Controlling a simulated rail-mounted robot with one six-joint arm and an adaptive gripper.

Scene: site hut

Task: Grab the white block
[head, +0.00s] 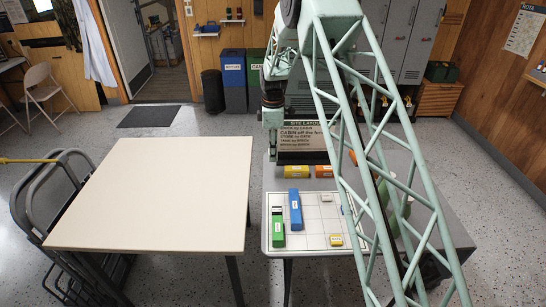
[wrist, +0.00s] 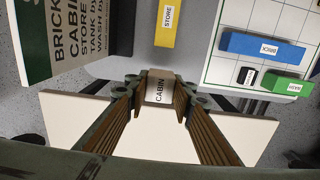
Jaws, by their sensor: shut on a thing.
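The white block (wrist: 158,88), labelled CABIN, is between the fingers of my gripper (wrist: 157,98) in the wrist view. My gripper is shut on it, with a finger along each side. The block is held up in the air, with the cream tabletop beyond it in that view. In the head view my arm hangs down in front of the sign, and I cannot make out the held block there.
The cream table (head: 150,195) at left is bare. The white gridded board (head: 310,228) carries a blue block (head: 295,209), a green block (head: 278,230) and a small yellow block (head: 336,240). A yellow block (head: 291,172) and an orange block (head: 322,171) lie by the sign (head: 315,143).

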